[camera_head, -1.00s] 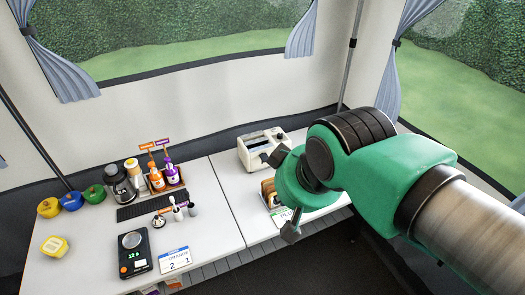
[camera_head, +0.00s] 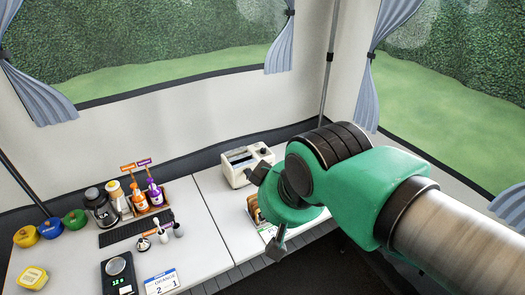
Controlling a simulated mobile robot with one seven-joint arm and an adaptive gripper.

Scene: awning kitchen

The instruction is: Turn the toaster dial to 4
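The cream toaster (camera_head: 236,164) stands on the right-hand white table, near its back edge. My green arm reaches in from the right. My gripper (camera_head: 262,203) is in front of and right of the toaster in the picture. Two dark finger parts show, one up near the toaster and one pointing down, set well apart. The gripper looks open and holds nothing that I can see.
Bread (camera_head: 254,208) and a card (camera_head: 267,232) lie partly behind my gripper. On the left table stand a scale (camera_head: 118,275), a number card (camera_head: 161,283), a tray with orange and purple bottles (camera_head: 140,196), a dark grinder (camera_head: 100,208) and coloured pots (camera_head: 50,228). The right table's front left is bare.

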